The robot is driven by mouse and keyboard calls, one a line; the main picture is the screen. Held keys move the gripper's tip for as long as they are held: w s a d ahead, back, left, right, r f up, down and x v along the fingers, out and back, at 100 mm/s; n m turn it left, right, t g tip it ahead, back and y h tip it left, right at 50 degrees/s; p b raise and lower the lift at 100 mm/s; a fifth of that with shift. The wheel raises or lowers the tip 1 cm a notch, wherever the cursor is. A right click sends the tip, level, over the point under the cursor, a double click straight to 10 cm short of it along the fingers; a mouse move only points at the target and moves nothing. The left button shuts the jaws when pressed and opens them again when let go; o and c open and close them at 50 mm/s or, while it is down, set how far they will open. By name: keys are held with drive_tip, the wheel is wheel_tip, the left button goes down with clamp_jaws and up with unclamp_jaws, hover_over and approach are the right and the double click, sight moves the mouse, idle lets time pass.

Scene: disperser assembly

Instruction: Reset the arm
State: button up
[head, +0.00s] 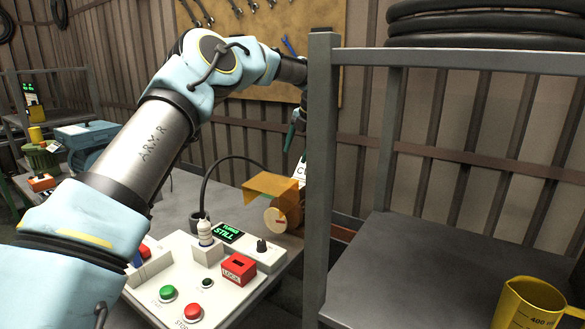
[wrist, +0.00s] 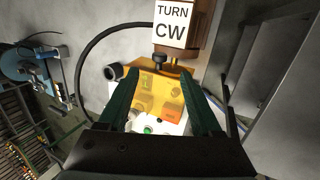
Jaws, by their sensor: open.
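My arm (head: 150,140) reaches from the lower left up over the control panel, with its elbow bent high. My gripper (head: 296,128) hangs at the far end of the arm in the head view, close to a grey upright post that hides part of the wrist. In the wrist view, the two green fingers of my gripper (wrist: 160,88) are spread apart with nothing held between them. Beyond them is an orange see-through cover (wrist: 150,85); it also shows below my gripper in the head view (head: 270,186). A white "TURN CW" label (wrist: 172,25) is just past the fingertips.
A white control panel (head: 180,276) with green and red buttons, a red block and a "TURN STILL" display (head: 229,233) lies on the table. A grey shelf frame (head: 322,180) stands at right, holding a yellow measuring jug (head: 527,305). A black cable (head: 207,180) arches behind the panel.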

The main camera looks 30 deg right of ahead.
drive_tip(key=shift+s+r, duration=0.25)
drive_tip(key=shift+r, duration=0.4)
